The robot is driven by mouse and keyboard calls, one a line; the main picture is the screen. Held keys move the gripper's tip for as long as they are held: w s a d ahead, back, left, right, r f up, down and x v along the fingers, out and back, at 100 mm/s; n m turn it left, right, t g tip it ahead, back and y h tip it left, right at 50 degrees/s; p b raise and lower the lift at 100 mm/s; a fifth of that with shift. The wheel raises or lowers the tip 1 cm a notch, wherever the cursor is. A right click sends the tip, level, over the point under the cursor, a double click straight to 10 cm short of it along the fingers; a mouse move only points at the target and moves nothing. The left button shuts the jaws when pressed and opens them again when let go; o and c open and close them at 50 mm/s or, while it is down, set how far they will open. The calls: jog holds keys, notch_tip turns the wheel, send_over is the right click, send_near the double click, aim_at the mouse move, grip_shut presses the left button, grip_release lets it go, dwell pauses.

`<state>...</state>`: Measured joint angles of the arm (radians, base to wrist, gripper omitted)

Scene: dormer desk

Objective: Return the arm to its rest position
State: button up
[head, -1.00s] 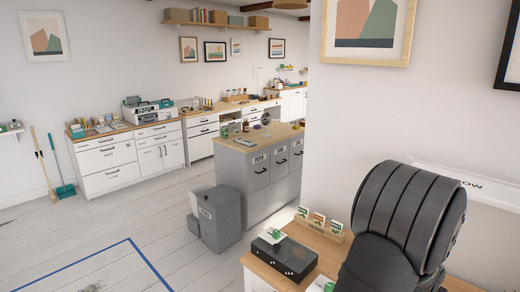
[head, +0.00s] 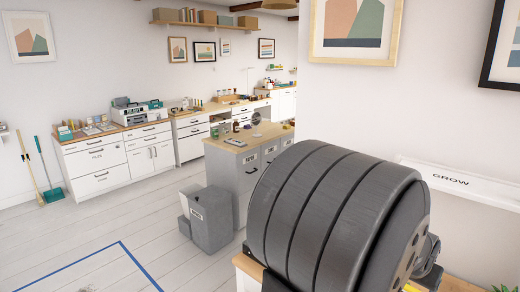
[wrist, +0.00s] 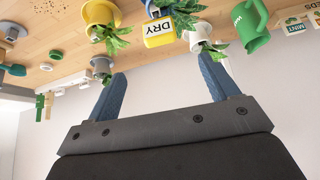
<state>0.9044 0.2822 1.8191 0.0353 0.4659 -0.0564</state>
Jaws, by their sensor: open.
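My gripper (wrist: 162,66) shows in the wrist view with its two blue fingers spread wide and nothing between them. The wrist view is upside down, with the wooden desk top (wrist: 150,48) along its upper part. The fingers appear apart from the pots and plants. In the head view my dark ribbed arm (head: 335,215) fills the lower right and hides most of the near desk; the gripper itself is not visible there.
In the head view, a grey bin (head: 211,218) stands on open floor.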

jog(key=x, duration=1.5)
notch_tip(320, 180, up, 3)
jog(key=shift+f, duration=0.1)
jog(key=shift+r, duration=0.6)
dwell(1.7)
jog(key=o, duration=0.4)
jog(key=shift+s, duration=0.15)
jog(key=shift+o, duration=0.2)
jog(key=s+a+r+t+h, duration=0.4)
jog(key=s+a+h, duration=0.1)
jog(key=s+a, duration=0.8)
send_near(413, 287)
jog(key=shift+s+f, duration=0.2)
jog(key=shift+f, duration=0.5)
jog(key=shift+s+f, duration=0.2)
jog(key=shift+f, duration=0.55)
